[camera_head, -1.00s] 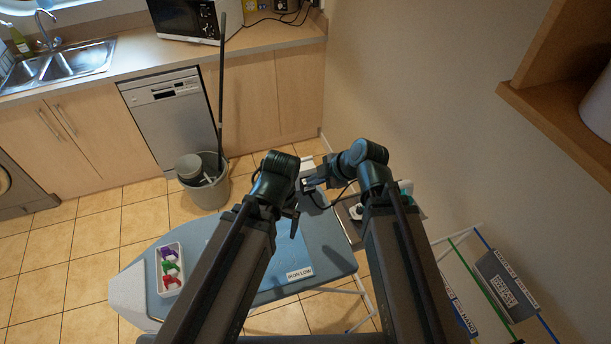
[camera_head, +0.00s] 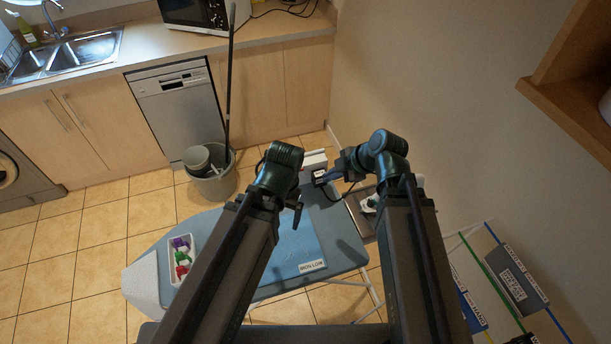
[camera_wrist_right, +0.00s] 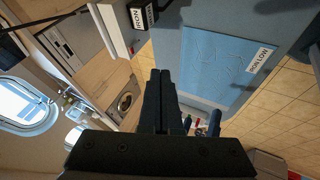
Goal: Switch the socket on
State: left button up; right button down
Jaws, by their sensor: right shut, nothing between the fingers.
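A white socket box (camera_head: 314,160) stands at the far end of the ironing board; its pale side also shows in the right wrist view (camera_wrist_right: 114,27). A black plug labelled IRON (camera_head: 320,176) is at its near side and shows at the top of the wrist view (camera_wrist_right: 144,15). I cannot make out the switch. My right gripper (camera_head: 329,179) is shut and empty, just right of the plug in the head view; in the wrist view its fingertips (camera_wrist_right: 160,73) appear below the plug, apart from it. My left gripper (camera_head: 296,213) hangs over the board, its jaws unclear.
The blue ironing board (camera_head: 345,243) carries a blue cloth with an IRON LOW label (camera_head: 312,266) and a white tray (camera_head: 171,270) of coloured items. A small stand with a white iron (camera_head: 369,204) is right of the board. A mop bucket (camera_head: 215,184) stands beyond it.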

aim_at(302, 172)
pick_arm(q)
notch_tip(302, 172, down, 9)
jog(key=b, duration=0.9)
jog(key=shift+d+r, duration=0.1)
pick_arm(e)
jog(key=w+a+f, duration=0.6)
jog(key=w+f, duration=0.1)
jog(key=f, duration=0.1)
jog(key=shift+f, duration=0.35)
